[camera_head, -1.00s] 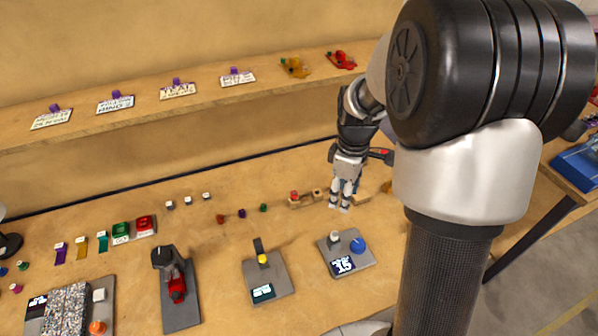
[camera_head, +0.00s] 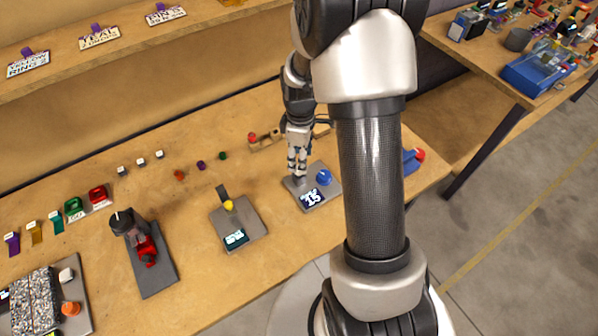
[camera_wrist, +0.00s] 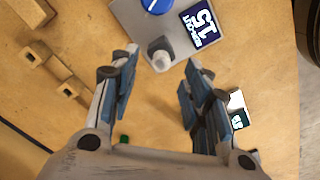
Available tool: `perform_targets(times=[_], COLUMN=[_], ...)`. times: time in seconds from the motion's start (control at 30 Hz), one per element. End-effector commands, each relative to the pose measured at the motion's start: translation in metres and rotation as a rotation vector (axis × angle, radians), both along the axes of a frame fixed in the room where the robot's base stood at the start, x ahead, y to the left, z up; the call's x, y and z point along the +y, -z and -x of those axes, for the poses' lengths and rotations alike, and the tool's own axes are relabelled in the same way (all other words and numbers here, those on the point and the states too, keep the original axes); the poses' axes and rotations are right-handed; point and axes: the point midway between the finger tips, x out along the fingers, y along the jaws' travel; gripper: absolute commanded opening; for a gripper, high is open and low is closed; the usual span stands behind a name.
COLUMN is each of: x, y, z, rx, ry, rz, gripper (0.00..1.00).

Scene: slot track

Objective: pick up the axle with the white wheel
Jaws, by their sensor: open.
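My gripper (camera_head: 297,174) is open and empty, pointing down over a grey plate (camera_head: 322,201) with a blue knob (camera_head: 324,177). In the wrist view my two fingers (camera_wrist: 161,57) stand apart on either side of a short whitish post (camera_wrist: 160,55) on that plate (camera_wrist: 133,20). The post lies between or just beyond the fingertips; the height gap is unclear. I cannot tell whether this post is the axle with the white wheel, and no other such axle is clearly recognisable.
A slotted wooden piece (camera_wrist: 70,85) lies beside the plate. Other plates, one with a yellow knob (camera_head: 228,205) and one with a dark and red device (camera_head: 147,247), stand left. Several small coloured and white blocks lie behind them. A shelf with labels runs along the back.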

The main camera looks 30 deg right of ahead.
Motion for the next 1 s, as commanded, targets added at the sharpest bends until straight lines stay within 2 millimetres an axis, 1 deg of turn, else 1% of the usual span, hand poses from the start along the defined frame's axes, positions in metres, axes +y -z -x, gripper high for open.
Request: perform_targets(times=[0.03,0.2,0.3,0.53,1.0], x=[0.002,0.005,0.005,0.005,0.005], y=[0.008,0.036,0.046,0.046,0.046], z=[0.000,0.000,0.000,-0.001,0.000], rx=[0.002,0.004,0.003,0.001,0.001], ry=[-0.001,-0.001,0.000,0.000,0.000], rz=[-0.001,-0.001,-0.001,-0.001,0.000], gripper=[0.43,0.43,0.43,0.43,0.13])
